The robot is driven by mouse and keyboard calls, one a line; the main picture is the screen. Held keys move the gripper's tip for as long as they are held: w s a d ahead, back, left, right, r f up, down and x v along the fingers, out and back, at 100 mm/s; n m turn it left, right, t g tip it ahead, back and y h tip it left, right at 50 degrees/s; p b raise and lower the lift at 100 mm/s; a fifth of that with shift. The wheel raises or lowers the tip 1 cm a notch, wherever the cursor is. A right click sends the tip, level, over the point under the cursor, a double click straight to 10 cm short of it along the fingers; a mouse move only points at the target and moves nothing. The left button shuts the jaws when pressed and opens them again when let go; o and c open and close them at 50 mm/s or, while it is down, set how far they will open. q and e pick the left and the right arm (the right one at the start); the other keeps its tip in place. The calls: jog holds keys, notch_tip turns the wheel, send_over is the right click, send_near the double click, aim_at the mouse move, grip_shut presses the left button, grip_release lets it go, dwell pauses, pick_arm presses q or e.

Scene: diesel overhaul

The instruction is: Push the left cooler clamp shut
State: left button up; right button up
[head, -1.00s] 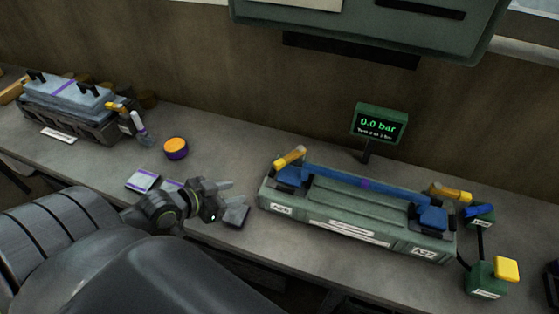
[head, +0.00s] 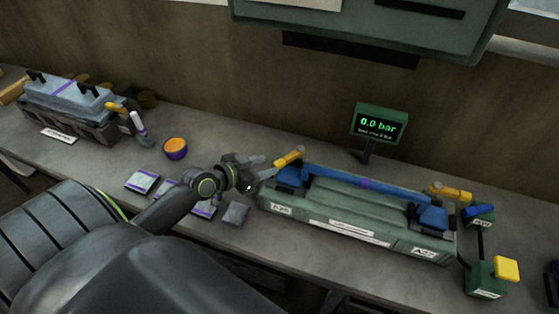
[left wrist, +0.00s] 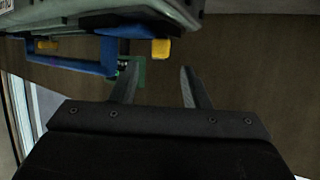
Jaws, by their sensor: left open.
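The green cooler test stand (head: 345,222) lies on the bench with a blue bar (head: 365,183) along it. The left cooler clamp is a blue block with a yellow handle (head: 289,157) that sticks up at a tilt at the stand's left end. The right clamp's yellow handle (head: 449,192) is at the other end. My left gripper (head: 262,167) is open and empty, just left of the left clamp handle, with no clear contact. In the left wrist view its two fingers (left wrist: 157,88) stand apart, with a yellow handle (left wrist: 160,50) beyond them. My right gripper is not in view.
A green display (head: 378,123) reading 0.0 bar stands behind the stand. A green box with a yellow button (head: 506,269) is at the right. An engine block (head: 70,105) stands far left.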

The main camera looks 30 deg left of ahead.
aim_at(279, 162)
pick_arm(q)
jog(key=x, duration=0.6)
jog(key=shift+w+f, duration=0.1)
jog(key=shift+w, duration=0.1)
grip_shut()
